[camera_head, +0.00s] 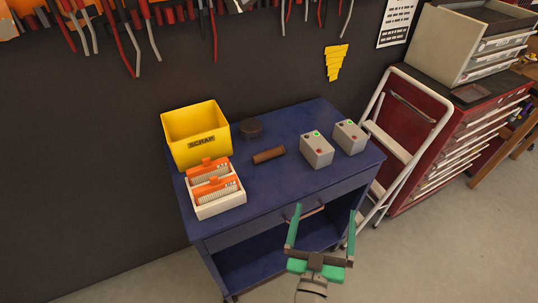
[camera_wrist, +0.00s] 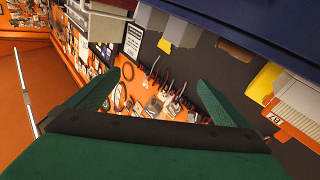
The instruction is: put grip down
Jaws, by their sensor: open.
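A brown cylindrical grip (camera_head: 268,155) lies on its side on the blue cart top (camera_head: 280,182), near the middle. My gripper (camera_head: 324,210) is in front of the cart's front edge, to the right of and nearer than the grip. Its two green fingers are spread wide with nothing between them. In the wrist view, my gripper (camera_wrist: 157,79) is open and empty, facing the tool wall.
A white folding ladder (camera_head: 400,150) stands right. Bare cart top lies in front of the grip.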

